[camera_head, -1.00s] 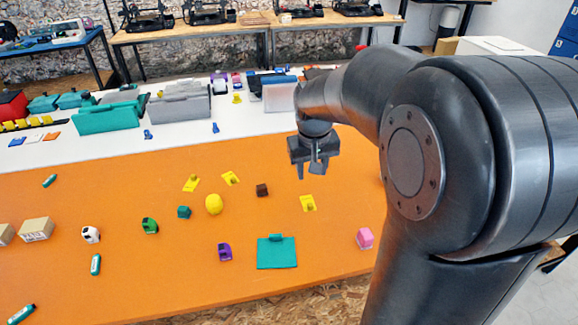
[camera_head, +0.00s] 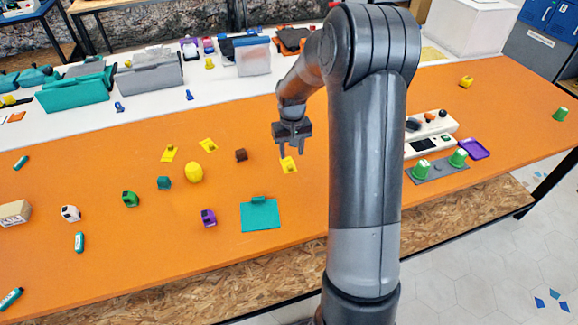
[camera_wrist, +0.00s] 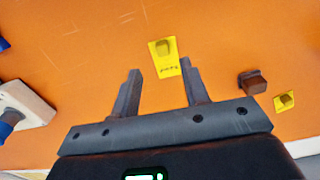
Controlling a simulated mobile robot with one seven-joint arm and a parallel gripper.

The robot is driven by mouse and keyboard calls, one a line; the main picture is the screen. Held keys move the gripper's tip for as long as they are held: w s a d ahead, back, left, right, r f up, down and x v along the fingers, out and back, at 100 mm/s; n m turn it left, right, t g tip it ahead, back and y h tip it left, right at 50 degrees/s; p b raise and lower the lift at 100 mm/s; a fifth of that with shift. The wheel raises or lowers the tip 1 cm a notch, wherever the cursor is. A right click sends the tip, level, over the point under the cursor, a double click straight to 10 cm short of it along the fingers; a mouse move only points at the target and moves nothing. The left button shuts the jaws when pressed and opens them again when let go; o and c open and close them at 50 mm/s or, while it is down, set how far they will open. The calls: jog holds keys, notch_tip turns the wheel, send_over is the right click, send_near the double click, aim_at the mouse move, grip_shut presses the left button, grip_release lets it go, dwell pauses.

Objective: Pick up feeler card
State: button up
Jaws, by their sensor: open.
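A yellow card (camera_head: 289,165) with a raised yellow knob lies flat on the orange table, just below my gripper (camera_head: 289,150). In the wrist view this card (camera_wrist: 166,66) shows beyond and between the two fingertips of my gripper (camera_wrist: 161,68), with small dark print I cannot read. The fingers are spread apart with nothing held, and the card looks clear of them. Two similar yellow cards (camera_head: 208,145) and (camera_head: 170,152) lie to the left; I cannot tell from print which bears which name.
A brown cube (camera_head: 241,155) sits left of the near card. A yellow lump (camera_head: 194,172), a teal clipboard-like plate (camera_head: 261,214) and a purple item (camera_head: 208,217) lie around. A white panel with knobs (camera_head: 428,144) stands to the right, beyond my arm. Bare table surrounds the near card.

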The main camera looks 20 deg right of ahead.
aim_at(290, 165)
jog(key=f, duration=0.5)
jog(key=shift+a+f, duration=0.2)
jog(key=shift+f, duration=0.1)
jog(key=shift+c, duration=0.2)
grip_shut()
